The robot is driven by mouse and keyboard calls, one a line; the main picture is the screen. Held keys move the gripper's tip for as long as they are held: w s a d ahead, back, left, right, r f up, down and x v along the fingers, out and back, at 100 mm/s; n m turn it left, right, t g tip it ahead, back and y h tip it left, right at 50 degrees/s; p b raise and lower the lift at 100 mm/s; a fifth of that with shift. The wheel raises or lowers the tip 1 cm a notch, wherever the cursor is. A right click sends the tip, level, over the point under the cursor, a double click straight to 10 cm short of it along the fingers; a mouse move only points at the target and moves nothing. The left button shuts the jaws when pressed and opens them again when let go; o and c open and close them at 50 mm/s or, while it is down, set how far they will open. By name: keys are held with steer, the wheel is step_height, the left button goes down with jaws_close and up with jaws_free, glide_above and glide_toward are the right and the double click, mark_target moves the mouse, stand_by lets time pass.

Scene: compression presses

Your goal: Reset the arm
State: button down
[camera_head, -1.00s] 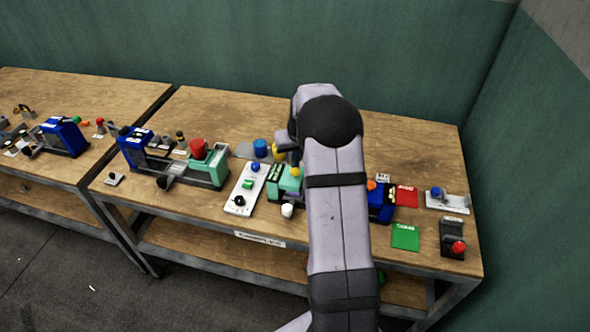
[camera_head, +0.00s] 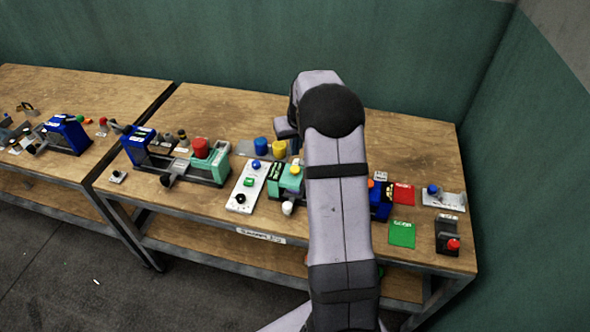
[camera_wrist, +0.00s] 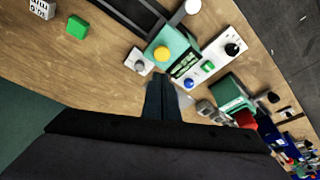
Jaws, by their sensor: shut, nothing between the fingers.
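My arm (camera_head: 338,200) reaches over the right workbench (camera_head: 225,108) and covers part of its middle. My gripper (camera_wrist: 163,78) is shut and empty in the wrist view, its dark fingers together. In that view the fingertips are near the teal press (camera_wrist: 177,48) with a yellow button (camera_wrist: 162,54); the gap to it cannot be judged. In the head view the teal press (camera_head: 289,180) stands just left of my arm, which hides part of the area beside it.
A white panel (camera_head: 245,186) with knob and buttons lies left of the teal press. A larger press with a red top (camera_head: 201,148) stands further left. Red (camera_head: 404,195) and green (camera_head: 402,234) pads lie right of my arm. The bench's back right is clear.

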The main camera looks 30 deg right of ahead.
stand_by(0.3)
steer(key=shift+s+m, duration=0.1)
steer(key=shift+m, duration=0.3)
steer(key=s+a+f+g+y, duration=0.1)
steer(key=s+a+f, duration=0.2)
steer(key=s, duration=0.3)
steer(key=s+a+f+m+g, duration=0.1)
steer(key=s+a+f+g, duration=0.15)
steer(key=s, duration=0.35)
steer(key=s+a+f+g+y, duration=0.1)
steer(key=s+a+f, duration=0.15)
steer(key=s, duration=0.35)
steer(key=s+a+r+n+g, duration=0.15)
steer(key=s+a+r, duration=0.35)
steer(key=s+a, duration=0.65)
steer(key=a+r+n+t, duration=0.2)
steer(key=r, duration=0.1)
steer(key=a+r+n+h, duration=0.1)
steer(key=shift+w+a+r+t, duration=0.2)
steer(key=shift+r+t, duration=0.2)
steer(key=shift+f, duration=0.15)
